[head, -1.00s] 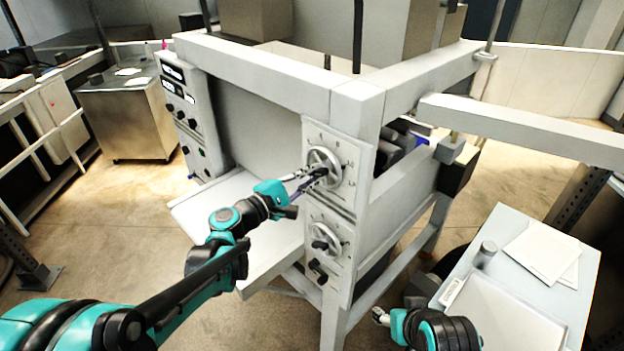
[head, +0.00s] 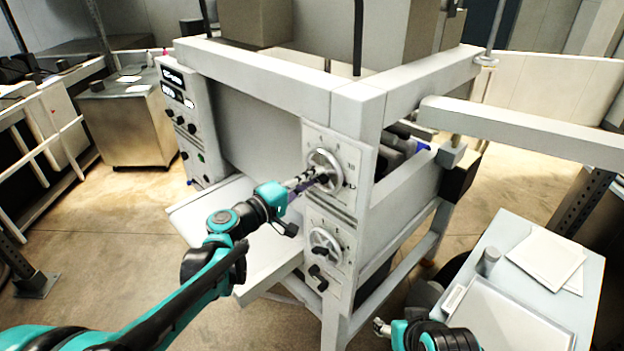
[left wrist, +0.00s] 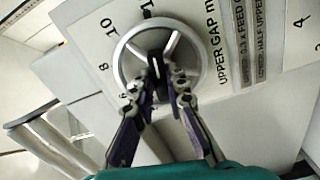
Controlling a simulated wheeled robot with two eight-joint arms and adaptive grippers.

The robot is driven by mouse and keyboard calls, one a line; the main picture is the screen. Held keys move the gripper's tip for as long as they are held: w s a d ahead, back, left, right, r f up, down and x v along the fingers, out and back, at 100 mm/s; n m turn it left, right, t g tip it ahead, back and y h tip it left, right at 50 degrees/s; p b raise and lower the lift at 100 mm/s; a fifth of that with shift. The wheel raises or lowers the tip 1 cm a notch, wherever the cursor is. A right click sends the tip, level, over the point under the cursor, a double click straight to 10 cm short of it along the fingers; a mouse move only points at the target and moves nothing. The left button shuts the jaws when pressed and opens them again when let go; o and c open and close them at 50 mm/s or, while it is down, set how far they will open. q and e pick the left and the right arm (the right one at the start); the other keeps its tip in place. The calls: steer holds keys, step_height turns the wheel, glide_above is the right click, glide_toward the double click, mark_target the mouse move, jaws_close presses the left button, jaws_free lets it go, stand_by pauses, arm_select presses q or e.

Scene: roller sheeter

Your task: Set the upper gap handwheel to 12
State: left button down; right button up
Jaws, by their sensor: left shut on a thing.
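The upper gap handwheel (head: 324,160) is a pale ring with spokes on the upper dial plate of the white machine. In the left wrist view the wheel (left wrist: 160,50) carries a dark central grip (left wrist: 156,66). The numbers 8 and 10 show to its left, with a dark mark above its rim; "UPPER GAP" is printed to its right. My left gripper (head: 322,173) is at the wheel, its fingers (left wrist: 158,84) on either side of the dark grip and shut on it. The fingers hide part of the lower rim and scale. My right gripper (head: 380,326) is low, away from the wheel.
A lower handwheel (head: 325,243) with a dark knob sits below on the same panel. A flat white machine table (head: 222,213) extends left under my left arm. A side table (head: 505,225) with papers stands at right, near my right arm.

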stand_by(0.4)
arm_select(q)
steer(key=c, duration=1.5)
jaws_free()
steer(key=shift+c, duration=0.2)
steer(key=v, duration=1.2)
steer(key=shift+f, duration=0.1)
